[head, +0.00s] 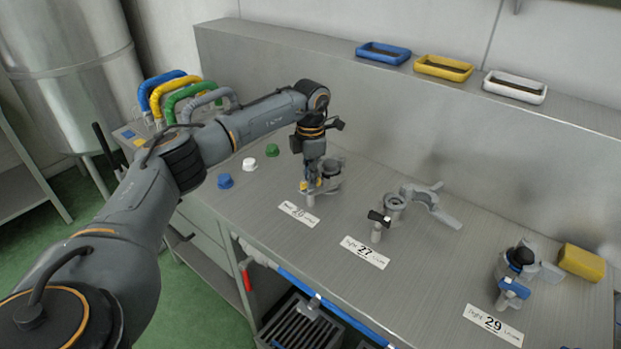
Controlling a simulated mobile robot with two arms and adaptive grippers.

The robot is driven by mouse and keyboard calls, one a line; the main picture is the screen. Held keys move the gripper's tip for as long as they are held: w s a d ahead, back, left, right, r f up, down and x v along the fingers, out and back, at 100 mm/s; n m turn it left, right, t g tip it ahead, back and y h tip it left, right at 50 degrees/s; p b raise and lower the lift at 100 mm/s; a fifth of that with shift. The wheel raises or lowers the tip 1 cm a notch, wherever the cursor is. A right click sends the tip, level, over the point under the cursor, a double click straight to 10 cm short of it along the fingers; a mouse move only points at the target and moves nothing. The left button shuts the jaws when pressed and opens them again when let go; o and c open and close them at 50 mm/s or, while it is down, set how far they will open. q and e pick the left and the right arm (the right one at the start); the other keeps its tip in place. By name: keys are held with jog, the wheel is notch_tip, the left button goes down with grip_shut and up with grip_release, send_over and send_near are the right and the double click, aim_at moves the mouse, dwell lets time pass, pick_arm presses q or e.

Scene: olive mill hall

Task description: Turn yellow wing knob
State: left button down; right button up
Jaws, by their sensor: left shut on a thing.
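The yellow wing knob (305,185) is on the valve fitting behind the label 20 on the steel counter (330,240). Only a small part of it shows; my gripper hides the rest. My left gripper (313,182) points down from above and is shut on the yellow wing knob. The grey fitting (330,172) stands just beside and behind the gripper. My right gripper is not in view.
A fitting with a black knob (378,217) and a grey clamp (425,200) stand behind label 27. A blue-knobbed fitting (514,287) and a yellow sponge (581,262) are at right. Blue, white and green caps (249,164) lie left. Trays (443,67) sit on the ledge.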

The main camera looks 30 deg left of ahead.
pick_arm(q)
jog(key=m, duration=0.6)
jog(key=shift+m+b, duration=0.3)
jog(key=m, duration=0.4)
jog(key=shift+r+m, duration=0.15)
jog(key=shift+m, duration=0.25)
jog(key=c, duration=1.4)
grip_release()
jog(key=shift+c, duration=0.2)
notch_tip(320, 180, up, 12)
